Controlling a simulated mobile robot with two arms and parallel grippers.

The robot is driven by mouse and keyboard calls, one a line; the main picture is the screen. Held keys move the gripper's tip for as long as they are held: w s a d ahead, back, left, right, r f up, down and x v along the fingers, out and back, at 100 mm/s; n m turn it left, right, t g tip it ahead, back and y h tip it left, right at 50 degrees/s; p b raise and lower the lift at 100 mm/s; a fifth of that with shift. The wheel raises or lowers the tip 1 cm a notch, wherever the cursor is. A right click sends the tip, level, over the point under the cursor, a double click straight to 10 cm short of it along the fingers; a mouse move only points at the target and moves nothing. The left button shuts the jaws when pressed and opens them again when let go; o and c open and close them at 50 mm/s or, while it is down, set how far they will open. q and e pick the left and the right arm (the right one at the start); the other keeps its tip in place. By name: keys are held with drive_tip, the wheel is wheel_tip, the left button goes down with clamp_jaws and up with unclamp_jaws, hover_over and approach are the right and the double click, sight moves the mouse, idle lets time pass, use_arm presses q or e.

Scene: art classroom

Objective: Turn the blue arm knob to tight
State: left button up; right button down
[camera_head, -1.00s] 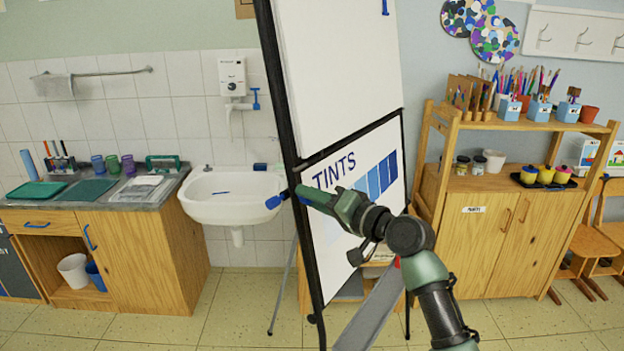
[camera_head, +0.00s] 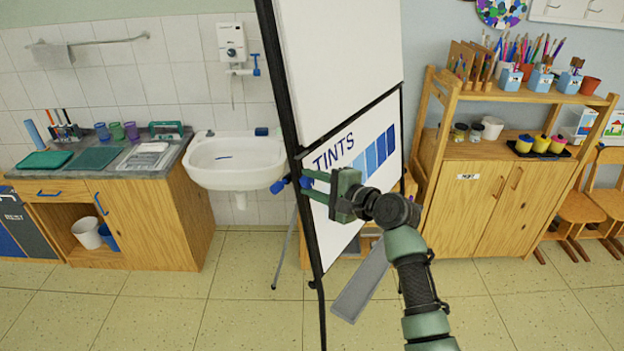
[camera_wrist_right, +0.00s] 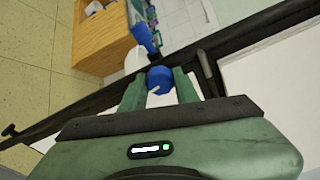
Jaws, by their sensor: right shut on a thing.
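The blue arm knob (camera_head: 305,182) is on the black side frame of the easel (camera_head: 290,110), by the lower left of the TINTS board. My right gripper (camera_head: 308,184) reaches it from the right, with one finger above and one below. In the right wrist view the round blue knob (camera_wrist_right: 160,79), with a small pale mark on it, sits between the two green fingertips (camera_wrist_right: 160,84). The gripper is shut on it. Another blue piece (camera_head: 278,186) sticks out on the far side of the frame. No tight or loose marking is readable. My left gripper is not in view.
The TINTS board (camera_head: 350,165) and the blank white panel (camera_head: 345,60) stand close beside my right arm. A white sink (camera_head: 235,165) is behind the easel on the left. A wooden cabinet (camera_head: 485,205) stands at right.

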drive_tip(key=shift+m, duration=0.8)
drive_tip(key=c, duration=1.1)
unclamp_jaws()
drive_tip(key=shift+d, duration=0.1)
drive_tip(key=shift+o, duration=0.2)
drive_tip(key=b+v, duration=0.2)
drive_tip(key=v, duration=0.5)
drive_tip(key=shift+s+d+r+b, duration=0.2)
drive_tip(key=shift+d+b, duration=0.05)
drive_tip(key=shift+b, duration=0.15)
